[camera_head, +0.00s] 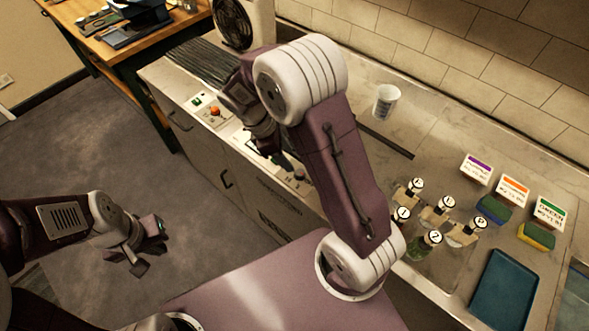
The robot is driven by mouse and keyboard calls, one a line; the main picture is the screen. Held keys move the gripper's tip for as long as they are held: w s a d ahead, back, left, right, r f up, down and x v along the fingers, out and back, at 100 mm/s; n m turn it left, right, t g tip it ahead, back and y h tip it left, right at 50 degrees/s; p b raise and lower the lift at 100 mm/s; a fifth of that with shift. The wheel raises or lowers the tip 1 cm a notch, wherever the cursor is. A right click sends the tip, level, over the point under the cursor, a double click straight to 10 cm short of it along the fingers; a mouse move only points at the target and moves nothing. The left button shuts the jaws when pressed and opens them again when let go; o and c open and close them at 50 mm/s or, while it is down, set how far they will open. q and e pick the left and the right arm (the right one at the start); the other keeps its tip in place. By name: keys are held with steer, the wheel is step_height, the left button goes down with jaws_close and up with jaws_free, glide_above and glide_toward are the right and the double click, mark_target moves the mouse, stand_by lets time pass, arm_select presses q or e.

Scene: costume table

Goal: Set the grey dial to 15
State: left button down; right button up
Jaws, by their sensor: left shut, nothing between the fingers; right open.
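My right arm reaches up and over the counter, and its gripper (280,160) points down at the control panel along the counter's front edge. The jaws are open, though the fingers are small and dark here. I cannot make out the grey dial or its setting; the arm and gripper cover part of the panel. Small dark controls (299,178) show just right of the gripper; I cannot tell whether it touches any. My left gripper (146,256) is shut and empty, low over the grey floor at the left, well away from the counter.
A red button (215,111) and a green switch (197,100) sit on the panel's left part. A white cup (386,101) stands behind my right arm.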

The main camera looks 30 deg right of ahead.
mark_target(299, 172)
steer(key=x, duration=0.8)
steer(key=shift+s+f, duration=0.1)
jaws_close()
